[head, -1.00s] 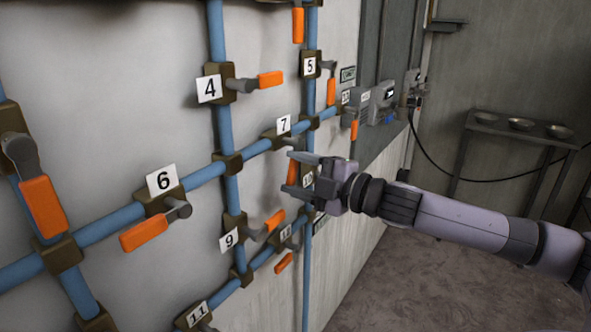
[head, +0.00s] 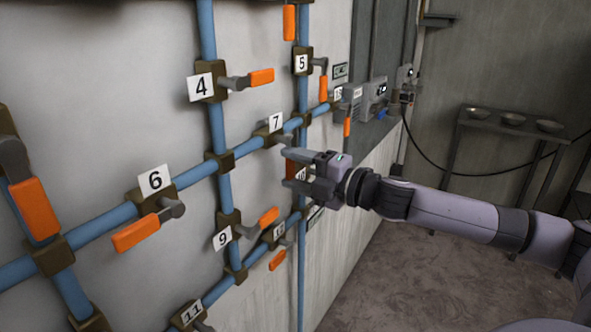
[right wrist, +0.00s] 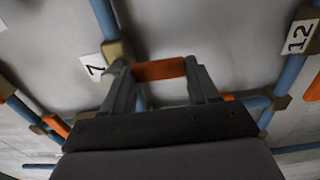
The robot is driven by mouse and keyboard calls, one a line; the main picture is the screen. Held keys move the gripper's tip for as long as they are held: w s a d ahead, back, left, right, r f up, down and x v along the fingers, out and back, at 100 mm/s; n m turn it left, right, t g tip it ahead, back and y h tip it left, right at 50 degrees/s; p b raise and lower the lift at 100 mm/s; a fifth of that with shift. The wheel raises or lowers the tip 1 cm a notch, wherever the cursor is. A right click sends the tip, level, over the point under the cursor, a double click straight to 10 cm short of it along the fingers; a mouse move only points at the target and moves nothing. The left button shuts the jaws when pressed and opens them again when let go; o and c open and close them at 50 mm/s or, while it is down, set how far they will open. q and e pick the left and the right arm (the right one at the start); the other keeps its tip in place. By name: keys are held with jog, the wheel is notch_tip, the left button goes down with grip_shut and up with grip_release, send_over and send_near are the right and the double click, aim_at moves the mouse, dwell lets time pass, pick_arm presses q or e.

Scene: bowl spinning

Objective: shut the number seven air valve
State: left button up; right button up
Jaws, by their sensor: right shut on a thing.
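The number seven valve (head: 268,136) sits on the blue pipe, with its white "7" label (head: 276,122) just above. Its orange handle (head: 290,169) hangs below, partly hidden by my fingers in the head view. My right gripper (head: 286,169) reaches in from the right and is shut on this handle. In the right wrist view the orange handle (right wrist: 159,70) spans between the two fingertips, beside the "7" label (right wrist: 93,67). My left gripper is not in view.
Valve 5 (head: 302,63) is above right, and valve 4 (head: 209,83) and valve 6 (head: 155,198) are to the left. Valve 9 (head: 229,224) and valve 10 (head: 275,235) are below. A stand with bowls (head: 513,119) is at the far right. The floor is clear.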

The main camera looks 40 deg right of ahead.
jog(key=o, duration=1.5)
jog(key=shift+f, duration=0.1)
